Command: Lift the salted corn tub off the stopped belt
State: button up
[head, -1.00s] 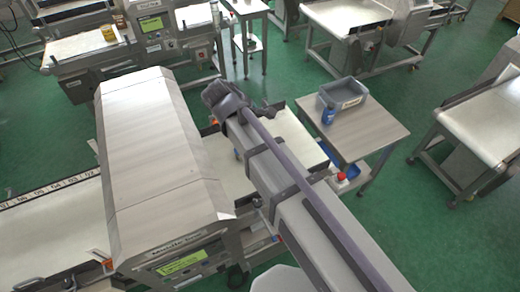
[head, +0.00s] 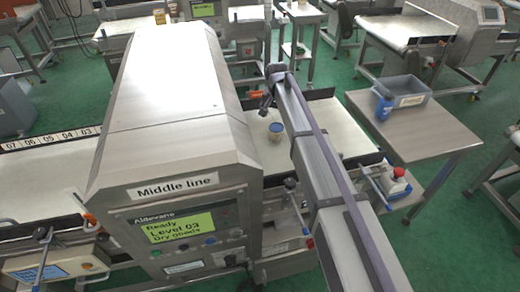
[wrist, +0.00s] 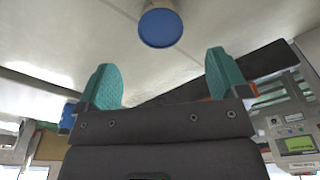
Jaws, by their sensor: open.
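A small tub (head: 276,132) with a blue top stands upright on the pale belt (head: 337,130), just right of the big metal housing. Its label is too small to read. In the wrist view the tub (wrist: 160,27) shows mostly as a round blue lid at the top centre, beyond the fingertips. My gripper (head: 268,101) is above the belt near the tub, apart from it. In the wrist view my gripper (wrist: 163,78) has its two teal fingers wide apart, with nothing between them.
The metal detector housing (head: 170,95), with a "Middle line" panel, stands left of the tub. A steel table (head: 425,130) with a grey bin (head: 410,92) and a blue item (head: 382,103) stands right. A red button box (head: 398,178) sits by the belt's right end.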

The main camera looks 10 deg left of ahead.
aim_at(277, 127)
jog(key=f+b, duration=0.5)
jog(key=shift+w+d+f, duration=0.15)
jog(key=shift+w+f, duration=0.1)
jog(key=shift+w, duration=0.1)
jog(key=f+b, duration=0.1)
jog(key=b, duration=0.1)
jog(key=f+b, duration=0.1)
jog(key=f, duration=0.1)
jog(key=f+b, duration=0.2)
jog(key=shift+w+f+b, duration=0.15)
jog(key=shift+w+b, duration=0.2)
jog(key=shift+r, duration=0.2)
jog(key=c, duration=1)
notch_tip(277, 127, up, 10)
jog(key=p, duration=1.1)
jog(key=shift+r, duration=0.25)
